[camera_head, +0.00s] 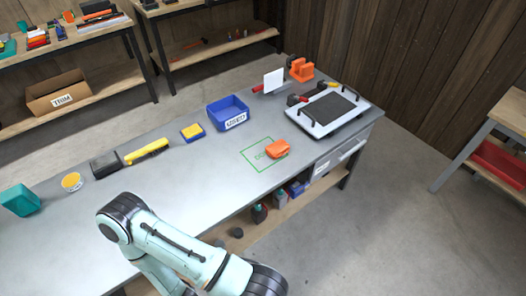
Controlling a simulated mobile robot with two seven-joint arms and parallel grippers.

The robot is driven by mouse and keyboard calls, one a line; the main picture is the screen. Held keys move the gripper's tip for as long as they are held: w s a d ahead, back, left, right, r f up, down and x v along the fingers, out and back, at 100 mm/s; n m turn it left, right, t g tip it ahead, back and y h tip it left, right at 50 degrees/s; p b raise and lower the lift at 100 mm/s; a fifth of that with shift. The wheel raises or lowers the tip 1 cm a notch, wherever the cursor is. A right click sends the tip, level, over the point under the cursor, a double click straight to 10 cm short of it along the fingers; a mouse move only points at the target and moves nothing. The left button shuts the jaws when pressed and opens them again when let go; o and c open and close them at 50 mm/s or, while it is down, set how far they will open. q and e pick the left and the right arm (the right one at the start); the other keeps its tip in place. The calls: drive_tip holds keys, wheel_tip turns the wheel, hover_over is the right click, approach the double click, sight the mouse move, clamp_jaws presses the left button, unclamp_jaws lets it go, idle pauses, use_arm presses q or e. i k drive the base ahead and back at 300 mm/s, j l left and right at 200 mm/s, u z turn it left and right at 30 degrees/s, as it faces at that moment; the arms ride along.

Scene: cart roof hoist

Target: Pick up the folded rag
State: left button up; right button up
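An orange folded bundle (277,149), which looks like the folded rag, lies on the grey workbench (165,190). It rests over the right part of a green outlined rectangle (256,154) with partly covered lettering. One of my pale green arms reaches across the bottom of the view, in front of the bench's near edge. Its gripper is out of frame, and so is my other gripper. Nothing covers the orange bundle.
A blue labelled bin (228,113), a blue-and-yellow block (192,132), a yellow tool (146,151) and a teal box (20,200) stand leftward. A white tray with a dark mat (327,117) and an orange clamp-like item (301,70) are at right. Bench around the bundle is clear.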

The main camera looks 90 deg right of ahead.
sight(278, 148)
drive_tip(key=z, duration=1.85)
